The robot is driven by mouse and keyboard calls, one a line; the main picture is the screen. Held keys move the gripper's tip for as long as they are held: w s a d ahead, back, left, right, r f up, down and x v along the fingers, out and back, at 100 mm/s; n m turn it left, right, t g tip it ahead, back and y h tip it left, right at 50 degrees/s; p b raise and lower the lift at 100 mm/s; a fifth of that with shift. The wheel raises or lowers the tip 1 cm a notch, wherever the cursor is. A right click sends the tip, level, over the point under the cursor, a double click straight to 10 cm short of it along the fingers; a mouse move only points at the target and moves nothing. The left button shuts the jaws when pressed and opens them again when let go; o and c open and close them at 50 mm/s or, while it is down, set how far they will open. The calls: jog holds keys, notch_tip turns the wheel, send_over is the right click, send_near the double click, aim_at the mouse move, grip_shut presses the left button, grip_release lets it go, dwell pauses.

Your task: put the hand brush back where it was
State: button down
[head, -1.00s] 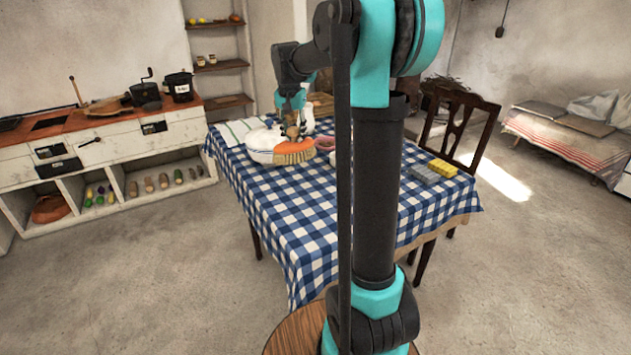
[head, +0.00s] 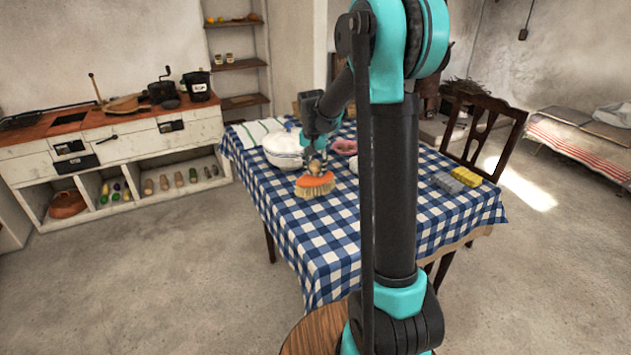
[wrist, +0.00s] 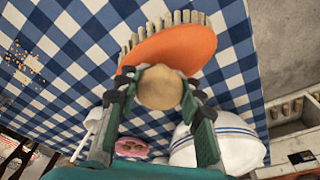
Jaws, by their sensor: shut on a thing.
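The hand brush has an orange back (head: 316,180) and pale bristles, and is over the checked tabletop near the white bowl. My gripper (head: 314,166) is shut on its round wooden knob. In the wrist view the brush (wrist: 172,48) lies beyond the fingers, with its knob (wrist: 160,88) between the two fingertips (wrist: 161,90). The bristles point down in the head view, close to the cloth; I cannot tell whether they touch it.
Grey and yellow blocks (head: 466,177) lie at the table's right. Orange crumbs (wrist: 24,62) show on the cloth in the wrist view. The table's near left is clear.

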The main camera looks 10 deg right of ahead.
aim_at(315, 175)
jog(key=shift+f, duration=2.3)
jog(key=c, duration=1)
grip_release()
jog(key=shift+f, duration=0.1)
jog(key=r, duration=0.4)
jog(key=s+r, duration=0.1)
jog(key=r, duration=0.6)
jog(key=shift+s+a+r, duration=0.35)
jog(key=shift+s+r, duration=0.05)
jog(key=s+d+f+n+t, duration=0.1)
jog(key=s+f, duration=0.3)
jog(key=s, duration=0.5)
jog(key=s+d+f+n, duration=0.2)
jog(key=s+f, duration=0.3)
jog(key=s, duration=0.5)
jog(key=s+d+f+n+t, duration=0.1)
jog(key=s+f, duration=0.3)
jog(key=s, duration=0.5)
jog(key=shift+s+d+f+n+t+y, duration=0.15)
jog(key=shift+s+d+n+t+y, duration=0.2)
jog(key=shift+n, duration=0.35)
